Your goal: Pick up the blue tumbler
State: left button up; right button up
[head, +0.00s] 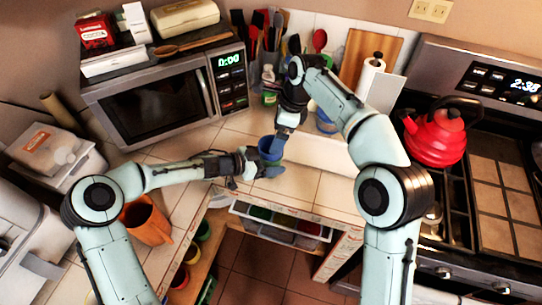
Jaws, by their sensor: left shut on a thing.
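The blue tumbler (268,146) is upright at the corner of the tiled counter, in the middle of the head view. My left gripper (266,170) reaches in from the left and is shut on the tumbler's lower part, which its fingers partly hide. I cannot tell whether the tumbler's base touches the counter. My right gripper (280,140) points down from above, close beside the tumbler's right rim. Its fingertips are too small to show whether it is open or shut.
A microwave (155,100) stands behind my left arm. A utensil holder (268,60), a paper towel roll (371,77) and a red kettle (435,135) stand farther back and right. An open drawer (280,230) lies below the counter edge.

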jog(key=shift+x, duration=2.95)
jog(key=c, duration=1.2)
notch_tip(320, 180, up, 10)
jog(key=shift+r, duration=0.1)
jog(key=shift+c, duration=0.3)
pick_arm(q)
jog(key=o, duration=1)
